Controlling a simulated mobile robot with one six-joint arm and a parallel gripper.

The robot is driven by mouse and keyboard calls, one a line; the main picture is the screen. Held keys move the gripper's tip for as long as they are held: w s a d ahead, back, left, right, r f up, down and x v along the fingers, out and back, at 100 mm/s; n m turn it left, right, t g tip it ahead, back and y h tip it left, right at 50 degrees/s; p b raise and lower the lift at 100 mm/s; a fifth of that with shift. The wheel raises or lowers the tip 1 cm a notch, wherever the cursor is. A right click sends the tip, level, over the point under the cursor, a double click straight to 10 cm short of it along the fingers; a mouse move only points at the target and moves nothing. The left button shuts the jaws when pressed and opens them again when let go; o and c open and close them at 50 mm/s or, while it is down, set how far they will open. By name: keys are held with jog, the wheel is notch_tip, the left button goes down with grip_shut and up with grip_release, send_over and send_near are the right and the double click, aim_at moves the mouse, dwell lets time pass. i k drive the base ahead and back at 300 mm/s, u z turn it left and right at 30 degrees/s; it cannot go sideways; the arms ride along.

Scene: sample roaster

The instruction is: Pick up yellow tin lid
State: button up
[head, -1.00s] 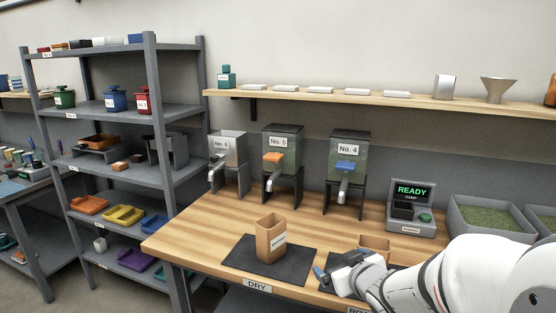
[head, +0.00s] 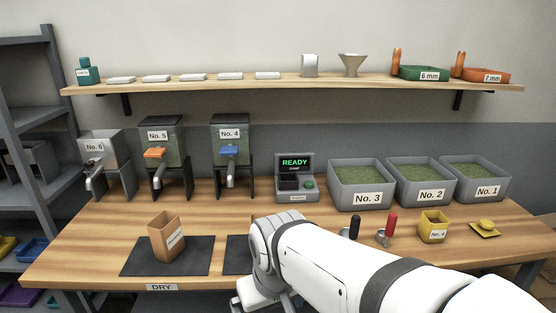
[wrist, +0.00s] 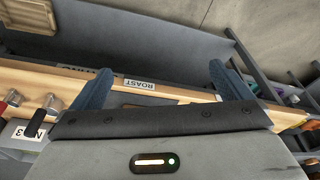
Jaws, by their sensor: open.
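The yellow tin lid (head: 485,229) lies on the right part of the wooden bench in the head view, a flat square with a round knob on top. The yellow tin (head: 433,230), marked No. 4, stands upright just left of it. My gripper shows in the wrist view (wrist: 160,88), with two blue fingers spread apart and nothing between them. In the head view my arm crosses the bottom, and my gripper is far to the left of the lid. Its fingertips are not clear there. I do not see the lid in the wrist view.
Scoops with black (head: 355,227) and red (head: 391,223) handles stand left of the yellow tin. Bins No. 3 (head: 361,197), No. 2 and No. 1 stand behind. A brown container (head: 166,237) stands on a dark mat at left. Bare bench lies around the lid.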

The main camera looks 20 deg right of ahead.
aim_at(485, 227)
jog(key=z, duration=2.15)
jog(key=k, duration=1.2)
jog(key=z, duration=0.75)
jog(key=i, duration=1.45)
jog(key=z, duration=0.2)
jog(key=i, duration=1.5)
jog(key=u, duration=0.7)
